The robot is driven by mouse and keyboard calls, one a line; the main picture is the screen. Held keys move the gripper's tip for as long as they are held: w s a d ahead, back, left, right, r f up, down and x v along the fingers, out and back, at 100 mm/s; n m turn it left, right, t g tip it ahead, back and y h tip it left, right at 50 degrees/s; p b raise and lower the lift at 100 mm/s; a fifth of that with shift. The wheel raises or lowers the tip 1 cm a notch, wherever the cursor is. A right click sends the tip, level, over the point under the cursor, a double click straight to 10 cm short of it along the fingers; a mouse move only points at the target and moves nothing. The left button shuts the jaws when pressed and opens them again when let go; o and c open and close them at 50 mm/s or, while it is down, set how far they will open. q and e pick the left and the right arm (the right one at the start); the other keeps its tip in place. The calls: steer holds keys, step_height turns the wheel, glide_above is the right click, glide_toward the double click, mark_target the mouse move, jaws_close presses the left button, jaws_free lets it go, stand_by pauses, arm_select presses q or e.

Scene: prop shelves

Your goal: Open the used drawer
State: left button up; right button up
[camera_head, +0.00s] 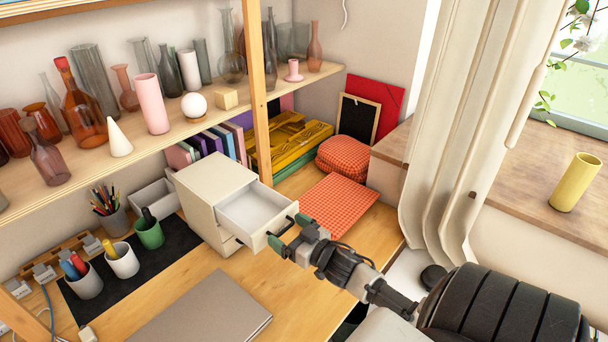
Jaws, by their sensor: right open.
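A small cream drawer unit (205,183) stands on the wooden desk below the shelf. Its top drawer (254,213) is pulled out and looks empty inside. A lower drawer front (228,243) shows beneath it and looks closed. I cannot tell whether the fingers touch the handle. My left gripper is not in view.
A closed grey laptop (203,312) lies in front of the unit. Pen cups and a green cup (150,234) stand on a dark mat to the left. A red checked cloth (340,205) lies to the right. Glass vases crowd the shelf (190,125) above.

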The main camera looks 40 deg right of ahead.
steer(key=s+b, duration=0.1)
steer(key=s, duration=0.8)
steer(key=shift+s+d+b, duration=0.3)
steer(key=shift+d+b, duration=0.05)
steer(key=shift+d, duration=0.05)
